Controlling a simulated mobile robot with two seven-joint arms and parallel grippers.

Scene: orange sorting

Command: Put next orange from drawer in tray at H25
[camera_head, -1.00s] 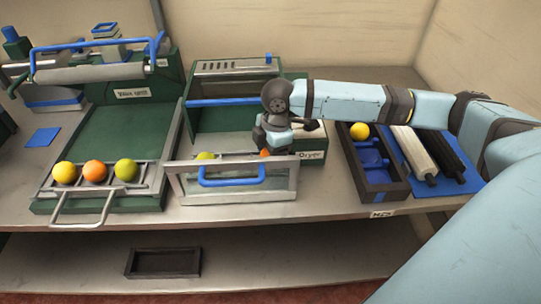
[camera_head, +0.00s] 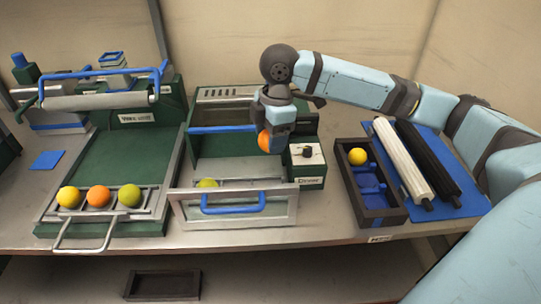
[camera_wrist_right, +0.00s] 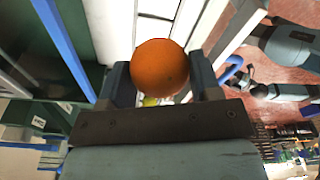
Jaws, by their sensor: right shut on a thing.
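My right gripper (camera_head: 271,142) is shut on an orange (camera_head: 264,140) and holds it above the open drawer (camera_head: 236,208) of the dryer. The orange also shows between the two fingers in the right wrist view (camera_wrist_right: 160,67). A yellow-green fruit (camera_head: 207,184) lies in the drawer at its left part. The dark tray (camera_head: 380,218) stands right of the dryer and holds one yellow fruit (camera_head: 357,156) at its far end; blue inner parts show in the rest of it. A small label, hard to read, is on the table edge in front of it. My left gripper is not in view.
Left of the dryer is a green machine (camera_head: 125,170) with a yellow, an orange and a green fruit on its front rack. Right of the tray, a white roller (camera_head: 402,160) and a black roller (camera_head: 428,165) lie on a blue mat. An empty dark tray (camera_head: 162,284) is on the lower shelf.

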